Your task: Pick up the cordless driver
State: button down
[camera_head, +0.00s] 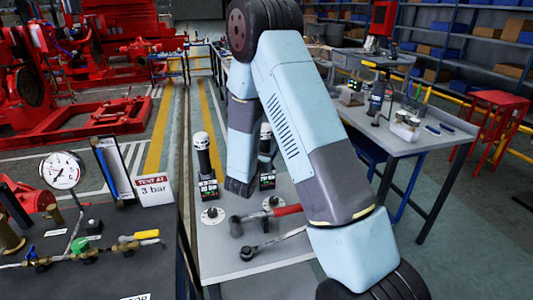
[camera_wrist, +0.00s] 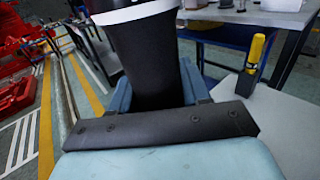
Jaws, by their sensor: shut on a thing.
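A cordless driver (camera_head: 267,160) with a black upright grip, a white top and a base with green marks stands on the pale bench (camera_head: 215,255), partly behind my arm. In the wrist view a black grip (camera_wrist: 150,65) with a white band fills the space between my blue fingers. My gripper (camera_wrist: 160,100) is shut on it. It appears to be this driver; the fingertips are hidden in the head view. A similar black, white-topped tool (camera_head: 205,165) stands to the left on the same bench. Whether the held driver is clear of the bench cannot be told.
A hammer with a red handle (camera_head: 272,213) and a ratchet-like tool (camera_head: 270,243) lie in front on the bench. A yellow-topped tool (camera_wrist: 255,62) stands right of the held grip. A gauge panel (camera_head: 62,171) is at left; a grey worktable (camera_head: 410,140) is behind right.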

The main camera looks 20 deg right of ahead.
jog(key=shift+r, duration=0.15)
notch_tip(320, 180, up, 18)
jog(key=shift+f, duration=0.1)
dwell(0.6)
jog(key=c, duration=1.1)
grip_release()
grip_shut()
